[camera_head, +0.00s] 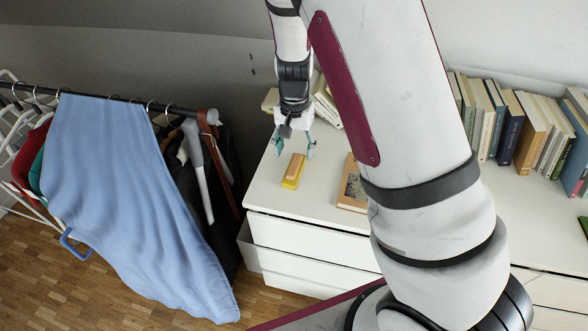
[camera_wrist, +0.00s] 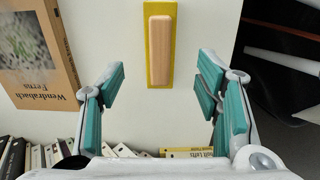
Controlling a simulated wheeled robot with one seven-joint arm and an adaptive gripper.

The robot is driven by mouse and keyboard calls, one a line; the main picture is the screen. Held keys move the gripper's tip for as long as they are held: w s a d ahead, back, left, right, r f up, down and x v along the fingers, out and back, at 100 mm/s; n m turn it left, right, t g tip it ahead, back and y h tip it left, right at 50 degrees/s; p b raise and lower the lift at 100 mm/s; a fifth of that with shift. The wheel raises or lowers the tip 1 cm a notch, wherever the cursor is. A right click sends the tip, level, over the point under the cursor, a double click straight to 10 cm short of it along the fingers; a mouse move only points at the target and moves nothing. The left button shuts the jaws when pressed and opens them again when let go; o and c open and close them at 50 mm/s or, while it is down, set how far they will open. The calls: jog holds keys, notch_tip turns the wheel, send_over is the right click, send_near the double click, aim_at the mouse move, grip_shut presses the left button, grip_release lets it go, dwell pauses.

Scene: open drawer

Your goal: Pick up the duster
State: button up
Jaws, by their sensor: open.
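The duster (camera_head: 293,171) is a small block with a light wooden back on a yellow base. It lies on the white top of the drawer unit, near the unit's left end. In the wrist view the duster (camera_wrist: 160,50) lies upright in the picture, ahead of the fingers and between their lines. My gripper (camera_head: 296,146) is open and empty above the dresser top, just behind the duster. Its two teal-padded fingers (camera_wrist: 158,92) are spread wide and apart from the duster.
The white drawer unit (camera_head: 265,196) has a drawer partly open at its front. A book (camera_head: 350,188) lies right of the duster. Several books (camera_head: 510,125) stand along the back. A clothes rack with a blue cloth (camera_head: 110,170) stands at the left.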

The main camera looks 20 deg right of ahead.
aim_at(294, 164)
jog(key=shift+f, duration=3.6)
jog(key=c, duration=1.3)
